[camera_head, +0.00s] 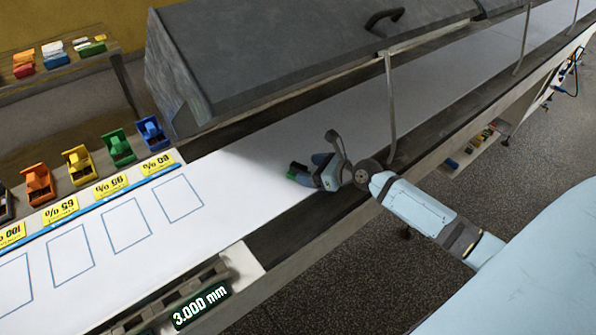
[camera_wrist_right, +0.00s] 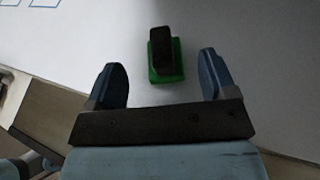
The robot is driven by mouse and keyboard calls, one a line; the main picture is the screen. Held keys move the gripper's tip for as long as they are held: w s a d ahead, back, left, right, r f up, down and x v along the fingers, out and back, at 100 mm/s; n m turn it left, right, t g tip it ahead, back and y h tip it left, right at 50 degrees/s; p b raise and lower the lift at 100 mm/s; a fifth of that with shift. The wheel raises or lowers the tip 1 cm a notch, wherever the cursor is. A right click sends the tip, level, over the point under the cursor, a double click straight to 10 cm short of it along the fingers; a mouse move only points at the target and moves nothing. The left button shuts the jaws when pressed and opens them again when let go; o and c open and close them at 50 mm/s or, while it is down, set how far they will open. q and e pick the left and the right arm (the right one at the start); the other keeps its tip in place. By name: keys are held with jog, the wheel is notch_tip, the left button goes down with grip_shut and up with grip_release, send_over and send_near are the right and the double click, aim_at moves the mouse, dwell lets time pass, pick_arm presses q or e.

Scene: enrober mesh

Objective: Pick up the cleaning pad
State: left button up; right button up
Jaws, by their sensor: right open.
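The cleaning pad (camera_wrist_right: 166,75) has a green base and a dark upright grip. It stands on the white belt and shows between and just beyond the fingertips in the right wrist view. In the head view only a small green part of the pad (camera_head: 293,174) shows, at the tip of my right gripper (camera_head: 305,172). My right gripper also shows in the right wrist view (camera_wrist_right: 164,75); it is open, with its two blue fingers apart and a gap to the pad on each side. My left gripper is not in view.
A grey hood (camera_head: 270,60) stands over the belt behind the gripper. The white belt (camera_head: 235,190) is clear around the pad and carries blue outlined rectangles at left. Coloured holders (camera_head: 119,147) with yellow percent labels line its far edge. A display (camera_head: 201,306) reads 3.000 mm.

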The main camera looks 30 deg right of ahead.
aim_at(304, 168)
jog(key=shift+x, duration=2.8)
jog(key=shift+r, duration=0.2)
jog(key=shift+c, duration=0.3)
jog(key=c, duration=0.9)
